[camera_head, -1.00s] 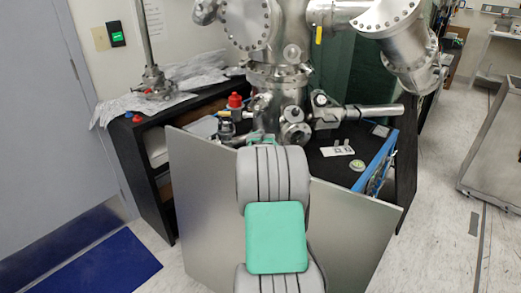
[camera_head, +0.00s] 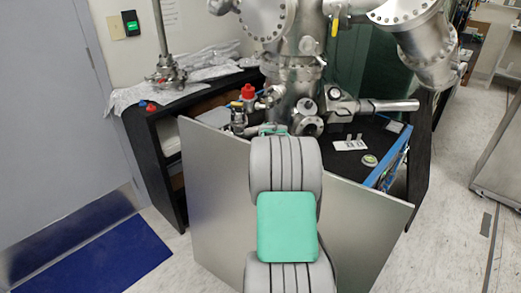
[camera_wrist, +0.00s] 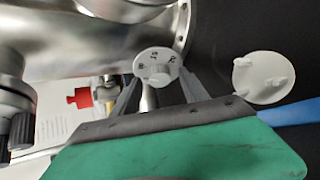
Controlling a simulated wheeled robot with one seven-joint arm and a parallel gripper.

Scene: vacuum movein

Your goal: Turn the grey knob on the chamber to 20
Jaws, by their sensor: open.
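The steel chamber (camera_head: 292,75) stands at the back of the head view, and its curved metal also fills the top left of the wrist view (camera_wrist: 90,50). In the wrist view a pale grey round dial with dark markings and a small raised knob (camera_wrist: 158,70) shows close ahead. My gripper (camera_wrist: 157,82) is open, with one finger on either side of this dial in the picture. I cannot tell whether the fingers touch it. In the head view my arm hides the dial and most of my gripper.
Another pale disc with small pegs (camera_wrist: 263,80) lies right of the dial. A red part (camera_wrist: 80,98) is at the left. A black bench (camera_head: 170,140) bears the chamber, with a slanted metal panel (camera_head: 220,200) in front. A blue mat (camera_head: 105,262) lies on the floor.

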